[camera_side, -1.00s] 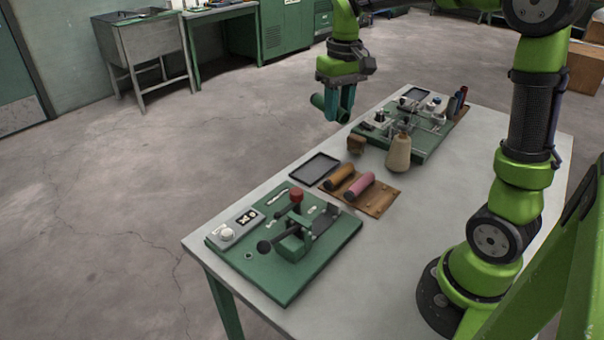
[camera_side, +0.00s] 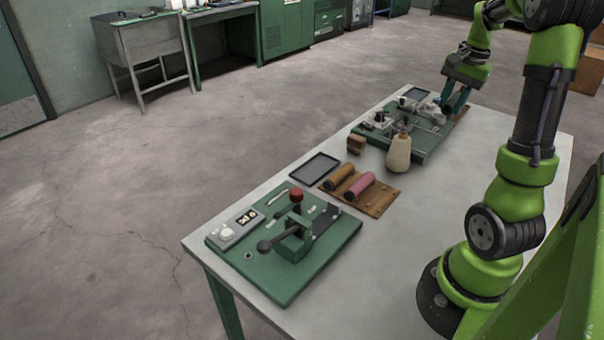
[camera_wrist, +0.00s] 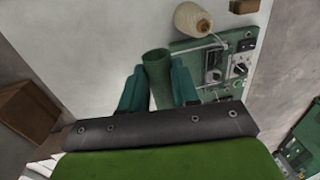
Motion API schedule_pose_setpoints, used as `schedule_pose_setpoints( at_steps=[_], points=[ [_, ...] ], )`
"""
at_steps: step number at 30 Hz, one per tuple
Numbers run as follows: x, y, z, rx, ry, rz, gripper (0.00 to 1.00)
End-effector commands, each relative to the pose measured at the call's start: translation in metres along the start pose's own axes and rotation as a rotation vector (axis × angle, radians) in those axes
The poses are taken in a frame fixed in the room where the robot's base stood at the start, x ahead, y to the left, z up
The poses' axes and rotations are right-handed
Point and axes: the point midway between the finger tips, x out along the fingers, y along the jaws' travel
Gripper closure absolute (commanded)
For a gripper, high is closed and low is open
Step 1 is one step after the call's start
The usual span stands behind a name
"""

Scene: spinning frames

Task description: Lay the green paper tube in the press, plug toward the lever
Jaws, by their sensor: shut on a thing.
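My gripper (camera_side: 456,102) is over the far end of the table, above the right side of the far green board. In the wrist view it (camera_wrist: 158,92) is shut on the green paper tube (camera_wrist: 158,72), which lies between the two teal fingers with one end sticking out past them. I cannot tell which end carries the plug. In the side view the tube is too small and hidden to make out clearly.
A brown tube and a pink tube (camera_side: 361,184) lie on a wooden rack beside a dark tray (camera_side: 315,169). A cream yarn cone (camera_side: 398,153) and a small brown block (camera_side: 356,143) stand before the far green board (camera_side: 425,148).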

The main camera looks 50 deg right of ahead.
Motion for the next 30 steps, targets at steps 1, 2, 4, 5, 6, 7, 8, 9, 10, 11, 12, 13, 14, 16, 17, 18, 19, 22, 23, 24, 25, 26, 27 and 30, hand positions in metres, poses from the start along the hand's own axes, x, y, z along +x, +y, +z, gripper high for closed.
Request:
schedule_pose_setpoints(
  at_steps=[1, 2, 4, 5, 6, 7, 8, 9, 10, 11, 12, 13, 14, 16, 17, 18, 19, 22, 23, 24, 25, 26, 27, 30],
  points=[
    [0.010, 0.003, 0.000, 0.001, -0.002, 0.003, 1.00],
    [0.017, 0.003, 0.000, 0.001, -0.003, 0.003, 1.00],
    [0.032, 0.005, 0.001, 0.001, -0.003, 0.003, 1.00],
    [0.041, 0.007, 0.001, 0.001, -0.004, 0.005, 1.00],
    [0.051, 0.008, 0.001, 0.000, -0.003, 0.004, 1.00],
    [0.059, 0.009, 0.001, 0.001, -0.004, 0.004, 1.00],
    [0.068, 0.011, 0.001, 0.000, -0.004, 0.005, 1.00],
    [0.079, 0.012, 0.001, 0.000, -0.004, 0.005, 1.00],
    [0.086, 0.013, 0.001, 0.001, -0.003, 0.004, 1.00],
    [0.095, 0.015, 0.001, 0.000, -0.004, 0.005, 1.00],
    [0.104, 0.016, 0.000, 0.000, -0.002, 0.004, 1.00],
    [0.109, 0.017, 0.001, 0.001, -0.002, 0.003, 1.00],
    [0.115, 0.017, 0.000, 0.000, -0.002, 0.004, 1.00],
    [0.126, 0.018, 0.000, -0.001, -0.001, 0.002, 1.00],
    [0.130, 0.019, 0.000, -0.002, -0.001, 0.002, 1.00],
    [0.137, 0.020, 0.000, -0.002, -0.001, 0.003, 1.00],
    [0.143, 0.021, 0.000, -0.002, -0.002, 0.003, 1.00],
    [0.159, 0.023, 0.000, -0.001, 0.000, 0.003, 1.00],
    [0.162, 0.024, 0.000, -0.002, 0.000, 0.002, 1.00],
    [0.165, 0.024, 0.000, -0.003, 0.001, 0.001, 1.00],
    [0.168, 0.024, 0.000, -0.004, 0.001, 0.001, 1.00],
    [0.171, 0.024, 0.000, -0.003, 0.000, 0.001, 1.00],
    [0.175, 0.025, 0.000, -0.002, 0.000, 0.001, 1.00],
    [0.191, 0.028, 0.000, -0.001, -0.001, 0.002, 1.00]
  ],
)
